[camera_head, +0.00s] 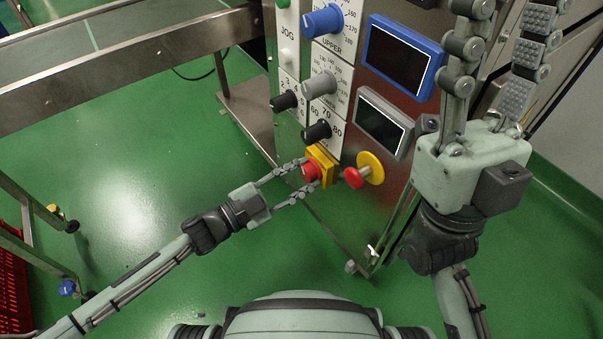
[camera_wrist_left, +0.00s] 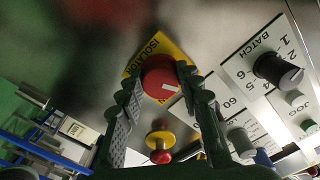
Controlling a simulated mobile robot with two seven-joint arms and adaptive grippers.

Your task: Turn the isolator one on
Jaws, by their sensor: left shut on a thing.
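The isolator is a red knob on a yellow plate, low on the steel machine panel. In the head view its knob (camera_head: 309,171) sits between the fingers of my left gripper (camera_head: 308,175). In the left wrist view the red knob (camera_wrist_left: 158,76) shows a white mark, and the plate behind it reads "ISOLATOR". My left gripper (camera_wrist_left: 160,88) is shut on the knob, one finger on each side. My right gripper (camera_head: 508,18) is raised in front of the panel's right side, its fingers spread apart and empty.
A red mushroom button (camera_head: 354,178) on a yellow disc stands just right of the isolator; above are black dials, a grey dial (camera_head: 320,85), a blue dial (camera_head: 322,21) and two screens (camera_head: 397,57). A steel conveyor frame (camera_head: 130,67) runs at upper left.

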